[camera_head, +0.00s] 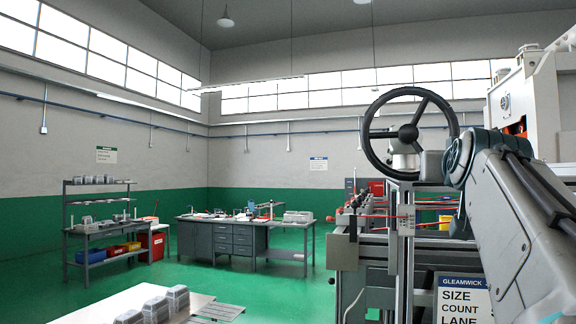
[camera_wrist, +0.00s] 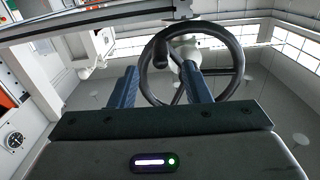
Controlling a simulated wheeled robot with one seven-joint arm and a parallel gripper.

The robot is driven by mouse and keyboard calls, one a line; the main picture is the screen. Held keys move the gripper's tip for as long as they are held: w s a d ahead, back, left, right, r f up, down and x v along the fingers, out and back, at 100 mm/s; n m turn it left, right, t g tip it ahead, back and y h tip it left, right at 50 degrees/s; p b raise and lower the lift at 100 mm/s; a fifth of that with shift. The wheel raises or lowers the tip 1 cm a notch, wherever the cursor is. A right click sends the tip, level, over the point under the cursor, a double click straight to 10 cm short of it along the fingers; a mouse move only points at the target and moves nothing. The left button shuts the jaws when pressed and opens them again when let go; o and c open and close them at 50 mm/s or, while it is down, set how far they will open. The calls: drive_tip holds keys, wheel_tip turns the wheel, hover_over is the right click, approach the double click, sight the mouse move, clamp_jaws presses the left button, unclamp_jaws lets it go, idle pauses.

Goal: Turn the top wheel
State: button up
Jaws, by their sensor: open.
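The top wheel (camera_head: 408,132) is a dark handwheel with a round hub and spokes. It stands upright on top of the machine frame at right in the head view. The wheel also shows in the wrist view (camera_wrist: 240,75), beyond my fingers, with a dark knob at its upper left rim. My gripper (camera_wrist: 159,69) is open, its two blue fingers apart and pointing toward the wheel. No contact with the rim is visible, and the exact gap is hard to judge. In the head view my arm covers the right side and I cannot make out the fingers.
The machine frame (camera_head: 403,245) with red bars stands below the wheel. A sign (camera_head: 462,297) reading SIZE COUNT LANE hangs low on it. A white machine housing (camera_head: 515,95) rises behind my arm. A workbench (camera_head: 240,235) and shelf stand far left, with open green floor between.

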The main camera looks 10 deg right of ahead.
drive_tip(key=p+x, duration=0.2)
drive_tip(key=x, duration=0.6)
drive_tip(key=shift+w+p, duration=0.3)
drive_tip(key=shift+p, duration=0.05)
